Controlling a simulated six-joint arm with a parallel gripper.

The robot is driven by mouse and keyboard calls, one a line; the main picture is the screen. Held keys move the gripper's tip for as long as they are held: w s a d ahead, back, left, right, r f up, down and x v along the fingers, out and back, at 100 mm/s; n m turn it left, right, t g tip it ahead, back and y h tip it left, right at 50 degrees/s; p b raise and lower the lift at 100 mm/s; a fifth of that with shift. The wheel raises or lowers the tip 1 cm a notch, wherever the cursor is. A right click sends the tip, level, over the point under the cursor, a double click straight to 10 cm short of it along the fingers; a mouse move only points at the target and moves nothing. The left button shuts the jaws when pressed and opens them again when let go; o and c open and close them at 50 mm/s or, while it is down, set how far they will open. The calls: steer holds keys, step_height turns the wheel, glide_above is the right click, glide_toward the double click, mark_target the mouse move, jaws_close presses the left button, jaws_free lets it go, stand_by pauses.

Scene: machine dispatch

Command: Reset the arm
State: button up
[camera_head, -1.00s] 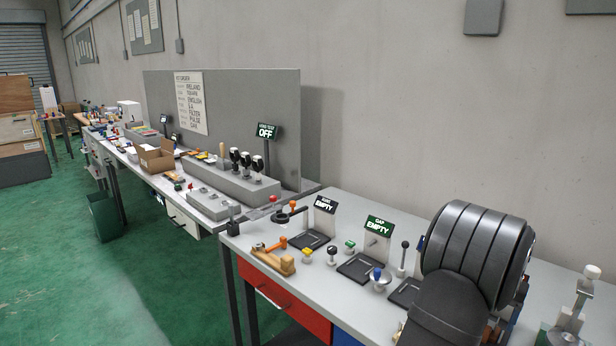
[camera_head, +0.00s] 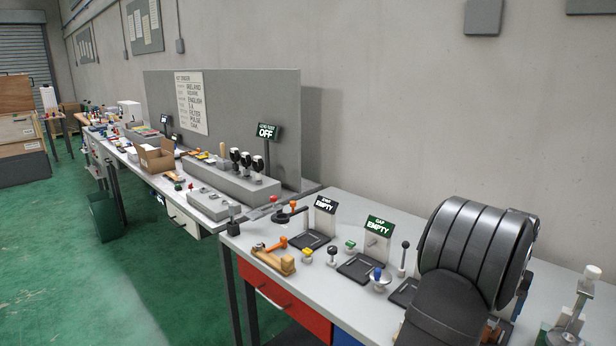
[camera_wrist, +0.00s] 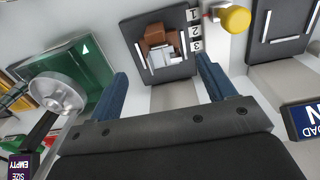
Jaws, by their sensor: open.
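My gripper (camera_wrist: 163,85) shows in the wrist view with its two blue fingers spread wide apart and nothing between them. Beyond the fingertips is a dark tray (camera_wrist: 143,24) holding a brown and white part (camera_wrist: 165,45). My dark arm covers the right part of the bench in the head view, where the gripper itself is hidden.
The grey bench (camera_head: 345,207) carries dark trays with EMPTY signs (camera_head: 378,226), small knobs and a wooden block (camera_head: 275,260). The wrist view shows a green bin (camera_wrist: 88,62), a round metal piece (camera_wrist: 55,92) and a yellow knob (camera_wrist: 236,19) close to the fingers.

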step_height(320, 180, up, 6)
steer(key=f, duration=0.1)
step_height(320, 180, down, 12)
step_height(320, 180, up, 5)
steer(key=shift+f, duration=0.2)
steer(key=s+d+r, duration=0.3)
steer(key=s+r, duration=0.4)
steer(key=s, duration=0.5)
steer(key=s+a+f, duration=0.2)
steer(key=s+a, duration=0.7)
steer(key=s, duration=0.3)
steer(key=w+f, duration=0.2)
steer(key=w, duration=0.1)
steer(key=w+a+f, duration=0.1)
steer(key=w+f, duration=0.1)
steer(key=w, duration=0.1)
steer(key=w+f, duration=0.2)
steer(key=w, duration=0.2)
steer(key=shift+a+f, duration=0.25)
steer(key=shift+a, duration=0.1)
steer(key=shift+w+a+f, duration=0.1)
steer(key=shift+w+f, duration=0.35)
steer(key=shift+w, duration=0.15)
